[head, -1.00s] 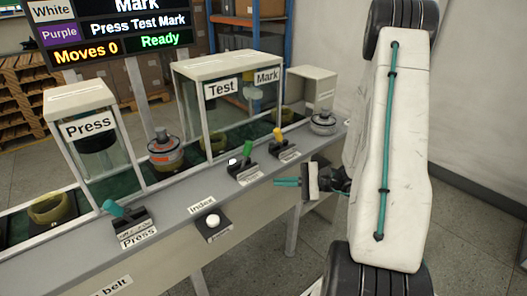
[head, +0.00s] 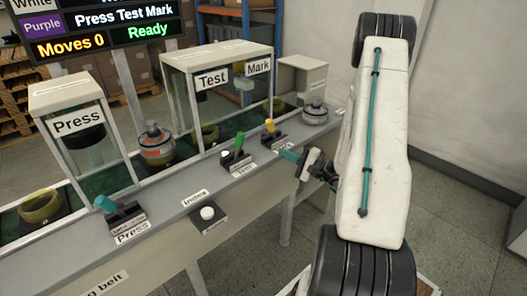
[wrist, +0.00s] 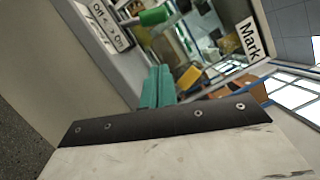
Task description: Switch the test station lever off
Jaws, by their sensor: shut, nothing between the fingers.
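The test station lever has a green handle (head: 239,141) on a dark base with a label, on the front ledge below the "Test" sign (head: 212,79). In the wrist view its green handle (wrist: 153,16) is at the top, beside an "Off / On" label (wrist: 107,25). I cannot tell for sure which side it is set to. My gripper (head: 285,153) is shut and empty, its teal fingers pointing left toward the ledge. The fingers (wrist: 157,85) appear apart from the green handle, to its right in the head view.
The yellow mark lever (head: 269,126) stands close by, right of the green one. The teal press lever (head: 104,203) and white index button (head: 208,213) are further left. Glass-walled housings rise behind the ledge. A hub motor (head: 156,144) sits between Press and Test, another (head: 314,112) at the right.

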